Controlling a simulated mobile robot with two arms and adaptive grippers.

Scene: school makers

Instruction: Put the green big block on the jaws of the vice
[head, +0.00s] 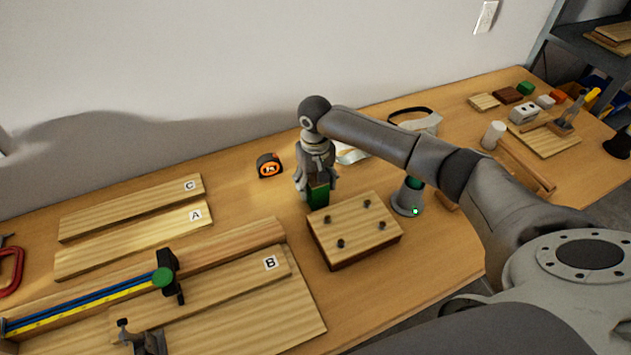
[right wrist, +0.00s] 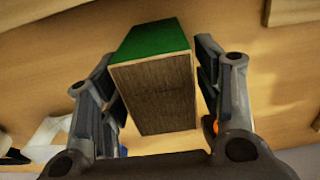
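The big green block (head: 318,195) is between the fingertips of my right gripper (head: 316,182), just behind a pegged wooden board in the head view. In the right wrist view the block (right wrist: 155,85) shows a green side and a bare brown face, with a finger of the gripper (right wrist: 160,75) close against each side. It looks gripped near the tips. I cannot tell whether the block touches the table. My left gripper is not in view.
The pegged board (head: 353,230) lies just in front of the block. A tape measure (head: 269,165) is to its left, a grey cone-shaped object (head: 407,197) to its right. Planks and a green-knobbed clamp (head: 165,279) fill the left. Small blocks and tools crowd the far right.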

